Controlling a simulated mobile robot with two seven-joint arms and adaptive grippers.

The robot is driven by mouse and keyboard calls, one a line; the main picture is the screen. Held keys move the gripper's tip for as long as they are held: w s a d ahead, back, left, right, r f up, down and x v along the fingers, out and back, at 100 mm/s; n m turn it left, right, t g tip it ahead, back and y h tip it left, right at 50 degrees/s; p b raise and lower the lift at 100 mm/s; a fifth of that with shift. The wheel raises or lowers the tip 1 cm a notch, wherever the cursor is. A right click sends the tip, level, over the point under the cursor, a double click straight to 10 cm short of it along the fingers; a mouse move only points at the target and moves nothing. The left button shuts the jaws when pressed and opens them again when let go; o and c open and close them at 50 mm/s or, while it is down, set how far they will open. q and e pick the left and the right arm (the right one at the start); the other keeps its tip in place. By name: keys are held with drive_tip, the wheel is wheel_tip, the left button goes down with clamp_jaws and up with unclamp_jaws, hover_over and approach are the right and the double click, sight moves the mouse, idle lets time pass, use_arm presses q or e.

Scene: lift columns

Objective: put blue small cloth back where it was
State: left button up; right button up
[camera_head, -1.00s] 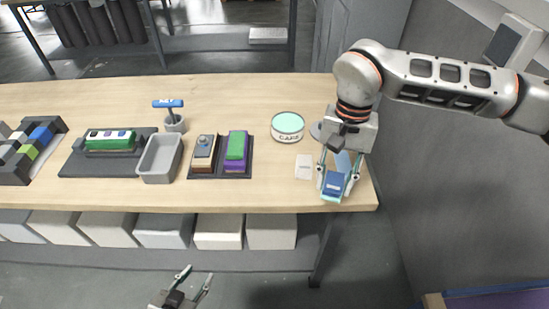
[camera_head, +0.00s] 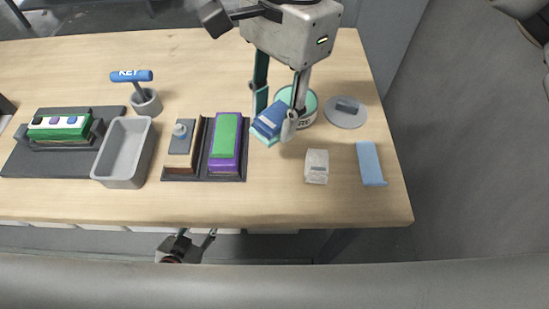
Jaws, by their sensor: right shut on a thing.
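My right gripper (camera_head: 273,118) is shut on a small dark-blue piece with a teal edge, which I take for the blue small cloth (camera_head: 267,128). It is tilted, right of the dark tray (camera_head: 206,178) and in front of the teal-lidded can (camera_head: 308,122), which it and the fingers partly hide. I cannot tell its height above the table. My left gripper (camera_head: 197,235) is low in front of the table edge, open and empty.
The tray holds a brown block (camera_head: 181,163) and a purple-green block (camera_head: 226,140). A white block (camera_head: 316,167), a light-blue flat piece (camera_head: 370,163) and a grey disc (camera_head: 345,118) lie right. A grey bin (camera_head: 124,152) and a blue-handled tool (camera_head: 131,77) stand left.

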sight(284, 109)
wheel_tip(284, 109, down, 14)
drive_tip(key=shift+w+f, duration=0.15)
drive_tip(key=shift+f, duration=0.05)
drive_tip(key=shift+f+b, duration=0.15)
drive_tip(key=shift+b, duration=0.2)
drive_tip(key=o, duration=1.2)
drive_tip(key=r, duration=0.4)
drive_tip(key=w+d+r, duration=0.1)
drive_tip(key=r, duration=0.7)
drive_tip(key=shift+w+d+r, duration=0.1)
drive_tip(key=shift+w+d, duration=0.05)
